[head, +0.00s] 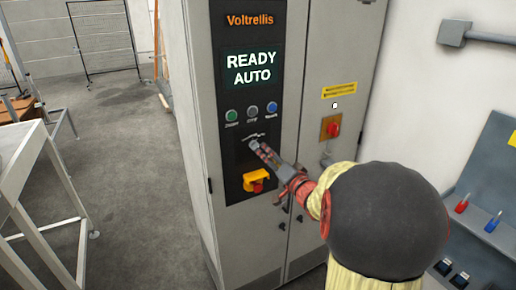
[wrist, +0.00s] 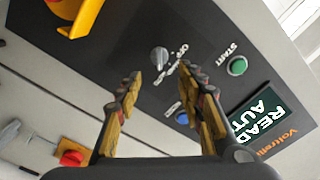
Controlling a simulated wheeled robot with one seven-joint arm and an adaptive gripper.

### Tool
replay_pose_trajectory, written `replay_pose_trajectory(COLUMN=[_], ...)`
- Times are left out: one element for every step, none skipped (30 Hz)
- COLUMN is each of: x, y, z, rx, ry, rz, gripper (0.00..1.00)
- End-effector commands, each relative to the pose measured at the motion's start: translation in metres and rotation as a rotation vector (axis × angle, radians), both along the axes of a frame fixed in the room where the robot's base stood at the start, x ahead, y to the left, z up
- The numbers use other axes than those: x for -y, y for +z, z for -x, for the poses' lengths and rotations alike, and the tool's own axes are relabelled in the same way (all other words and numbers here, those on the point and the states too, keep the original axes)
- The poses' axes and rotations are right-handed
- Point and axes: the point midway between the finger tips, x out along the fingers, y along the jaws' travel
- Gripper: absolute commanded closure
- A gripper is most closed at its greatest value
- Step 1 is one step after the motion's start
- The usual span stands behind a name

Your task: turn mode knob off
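The mode knob (wrist: 158,59) is a small grey knob on the dark panel, with printed labels beside it, one reading OFF. In the head view the knob (head: 253,143) sits below the row of buttons, right at the tip of my gripper (head: 264,152). In the wrist view my gripper (wrist: 167,84) is open, its two fingers apart, with the knob seen between and just beyond the fingertips. I cannot tell whether a finger touches it. The knob's exact pointing direction is hard to tell.
The cabinet display (head: 251,68) reads READY AUTO. A green button (head: 232,115), grey button (head: 252,111) and blue button (head: 271,108) sit above the knob. A red switch (head: 333,127) is on the right door.

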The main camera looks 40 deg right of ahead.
Motion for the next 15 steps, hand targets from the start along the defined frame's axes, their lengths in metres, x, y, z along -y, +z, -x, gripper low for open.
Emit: replay_pose_trajectory(x=[0.001, 0.001, 0.003, 0.005, 0.006, 0.007, 0.008, 0.009, 0.011, 0.012, 0.012, 0.013, 0.014, 0.014, 0.015], y=[-0.001, -0.002, -0.002, -0.002, -0.002, -0.002, -0.002, -0.002, -0.002, -0.001, -0.002, -0.002, -0.002, -0.002, -0.001], z=[-0.008, -0.012, -0.018, -0.023, -0.028, -0.034, -0.038, -0.042, -0.047, -0.051, -0.054, -0.058, -0.060, -0.062, -0.063], rx=[-0.001, -0.001, -0.001, -0.001, -0.001, -0.002, -0.002, -0.003, -0.001, -0.001, -0.002, -0.003, -0.003, -0.003, -0.003], ry=[0.002, 0.003, 0.003, 0.002, 0.002, 0.003, 0.002, 0.002, 0.001, 0.001, 0.001, 0.000, 0.000, 0.000, -0.001], rz=[0.001, 0.001, 0.001, 0.001, 0.001, 0.002, 0.002, 0.000, 0.002, 0.002, 0.001, 0.001, 0.001, 0.001, 0.001], gripper=[0.61, 0.61, 0.61, 0.61, 0.61, 0.61, 0.61, 0.61, 0.61, 0.61, 0.61, 0.61, 0.61, 0.61, 0.61])
